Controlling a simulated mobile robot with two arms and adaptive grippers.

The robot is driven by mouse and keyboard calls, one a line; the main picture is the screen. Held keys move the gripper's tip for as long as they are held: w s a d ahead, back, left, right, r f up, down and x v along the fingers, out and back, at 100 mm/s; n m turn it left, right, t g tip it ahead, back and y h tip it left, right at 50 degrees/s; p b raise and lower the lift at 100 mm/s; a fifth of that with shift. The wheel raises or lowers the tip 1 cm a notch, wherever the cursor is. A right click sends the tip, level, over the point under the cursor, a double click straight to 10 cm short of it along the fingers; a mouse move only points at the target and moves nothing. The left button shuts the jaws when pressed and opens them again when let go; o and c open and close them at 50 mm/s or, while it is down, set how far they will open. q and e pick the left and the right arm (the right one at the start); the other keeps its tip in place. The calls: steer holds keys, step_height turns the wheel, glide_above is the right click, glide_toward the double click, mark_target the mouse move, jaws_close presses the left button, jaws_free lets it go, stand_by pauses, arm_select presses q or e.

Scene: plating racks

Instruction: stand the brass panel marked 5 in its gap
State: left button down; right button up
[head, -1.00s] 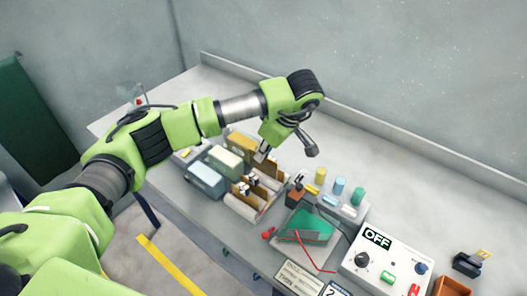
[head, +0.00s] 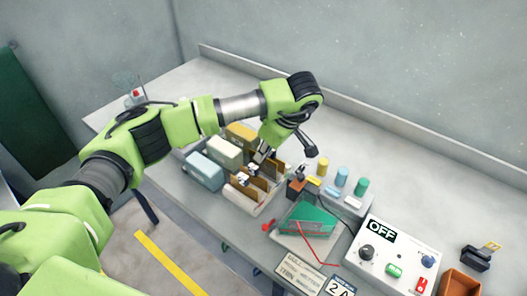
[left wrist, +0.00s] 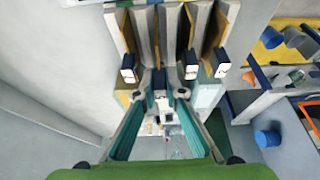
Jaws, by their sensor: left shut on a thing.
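A pale rack (head: 243,201) with upright brass-brown panels stands on the bench in the head view. The left wrist view shows brass panels (left wrist: 115,28) between grey dividers, with small dark-and-white tags on their near edges. My left gripper (head: 264,155) points down at the rack's back part. In the left wrist view its fingers (left wrist: 160,80) are closed together among the dividers, shut on a thin panel that they mostly hide. No number is legible, so I cannot tell which panel is marked 5, or whether the held one is fully seated. My right gripper is not in view.
Blue (head: 204,170), cream and yellow boxes stand left of the rack. To its right are a green sloped piece (head: 306,220) with red wire, coloured cylinders (head: 341,177) and a control box (head: 392,255) reading OFF. The bench behind is clear.

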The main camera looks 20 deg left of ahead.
arm_select(q)
steer(key=shift+f+b, duration=1.05)
steer(key=shift+f, duration=0.35)
steer(key=shift+f, duration=0.1)
steer(key=c, duration=2)
jaws_free()
steer(key=v, duration=1.2)
steer(key=shift+a, duration=0.1)
